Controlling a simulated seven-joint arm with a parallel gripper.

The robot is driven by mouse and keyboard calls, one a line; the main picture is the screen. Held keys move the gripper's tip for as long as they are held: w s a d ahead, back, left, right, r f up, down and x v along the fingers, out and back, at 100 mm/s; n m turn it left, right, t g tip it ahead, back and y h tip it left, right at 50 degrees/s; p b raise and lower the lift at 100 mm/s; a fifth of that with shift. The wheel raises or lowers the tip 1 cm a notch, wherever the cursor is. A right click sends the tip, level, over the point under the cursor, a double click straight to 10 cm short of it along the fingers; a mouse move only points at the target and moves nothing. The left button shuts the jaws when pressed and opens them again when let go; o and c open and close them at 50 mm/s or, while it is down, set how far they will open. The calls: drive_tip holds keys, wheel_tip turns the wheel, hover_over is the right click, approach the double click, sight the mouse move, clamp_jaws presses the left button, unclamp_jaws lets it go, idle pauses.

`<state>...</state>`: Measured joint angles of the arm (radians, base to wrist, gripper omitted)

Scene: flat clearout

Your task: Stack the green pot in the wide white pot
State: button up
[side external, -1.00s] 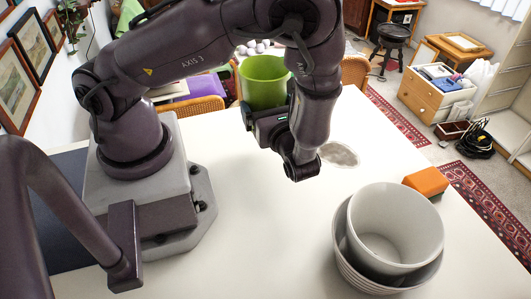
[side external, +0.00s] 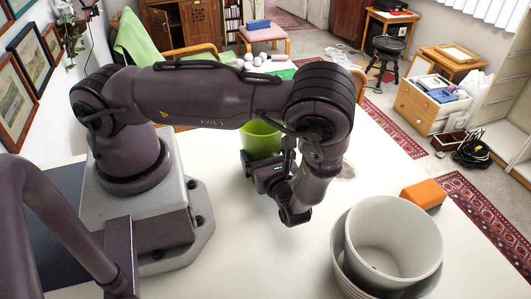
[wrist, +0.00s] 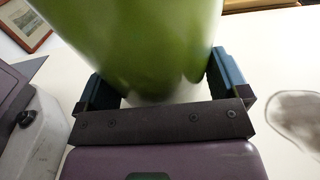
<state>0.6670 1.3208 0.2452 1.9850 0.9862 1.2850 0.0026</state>
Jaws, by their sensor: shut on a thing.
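The green pot (side external: 261,141) is upright between the fingers of my gripper (side external: 252,166). In the wrist view the green pot (wrist: 135,45) fills the space between the two blue fingers of my gripper (wrist: 160,82), which are shut on it. My arm hides part of its rim, and I cannot tell its exact height above the table. The wide white pot (side external: 395,238) stands at the right front, open end up and empty apart from small dark marks inside.
An orange block (side external: 424,194) lies on the white table (side external: 245,262) just behind the white pot. The table between my gripper and the white pot is clear.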

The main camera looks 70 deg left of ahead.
sight(270, 139)
drive_tip(key=shift+f, duration=0.2)
drive_tip(key=o, duration=0.9)
drive_tip(key=shift+d, duration=2.3)
drive_tip(key=r, duration=0.5)
drive_tip(key=shift+d+r, duration=0.25)
drive_tip(key=shift+r, duration=0.7)
drive_tip(key=c, duration=0.3)
drive_tip(key=shift+r, duration=0.1)
drive_tip(key=c, duration=0.9)
